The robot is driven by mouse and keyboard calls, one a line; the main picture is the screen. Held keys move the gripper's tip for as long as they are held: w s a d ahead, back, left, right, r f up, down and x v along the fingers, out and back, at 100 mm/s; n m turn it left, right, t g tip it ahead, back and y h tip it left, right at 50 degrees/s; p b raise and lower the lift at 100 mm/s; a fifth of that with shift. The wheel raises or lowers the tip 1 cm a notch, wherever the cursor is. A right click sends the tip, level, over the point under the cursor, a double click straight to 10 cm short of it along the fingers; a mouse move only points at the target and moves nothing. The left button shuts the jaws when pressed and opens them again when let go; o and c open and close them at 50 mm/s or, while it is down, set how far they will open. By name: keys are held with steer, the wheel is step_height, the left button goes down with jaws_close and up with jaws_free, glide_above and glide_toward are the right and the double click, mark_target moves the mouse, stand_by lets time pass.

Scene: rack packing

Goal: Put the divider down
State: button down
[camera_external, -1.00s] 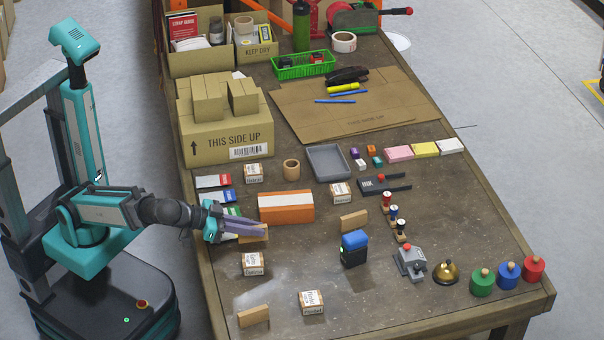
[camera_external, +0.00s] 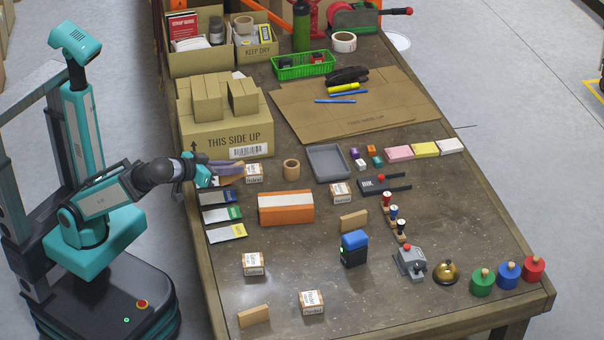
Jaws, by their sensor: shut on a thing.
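My gripper (camera_external: 232,168), with purple-grey fingers, is over the left side of the table, just in front of the large cardboard box. It is shut on a tan divider (camera_external: 229,181), mostly hidden by the fingers; whether it touches the table I cannot tell. Two similar tan dividers stand elsewhere: one (camera_external: 354,221) near the table's middle, one (camera_external: 254,316) at the front left.
The "THIS SIDE UP" box (camera_external: 205,142) stands right behind my gripper. A small labelled box (camera_external: 254,174) is close to its right. Blue, green and yellow-edged cards (camera_external: 220,214) lie in front, beside an orange-and-white box (camera_external: 286,207). Bare table lies between the front small boxes.

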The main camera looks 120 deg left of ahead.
steer(key=shift+w, duration=0.1)
stand_by(0.3)
steer(key=w+a+p, duration=0.1)
steer(key=w+p, duration=0.1)
steer(key=p, duration=0.1)
steer(key=w+a+p, duration=0.1)
steer(key=w+p, duration=0.2)
steer(key=w+a+p, duration=0.1)
steer(key=w+p, duration=0.1)
steer(key=p, duration=0.1)
steer(key=shift+w+f, duration=0.3)
steer(key=shift+w, duration=0.05)
steer(key=shift+r+p, duration=0.1)
steer(key=shift+p, duration=0.6)
steer(key=w+p, duration=0.1)
steer(key=p, duration=0.5)
steer(key=shift+w+a, duration=0.15)
steer(key=shift+a, duration=0.05)
steer(key=p, duration=0.7)
steer(key=shift+w+a, duration=0.2)
steer(key=shift+w, duration=0.2)
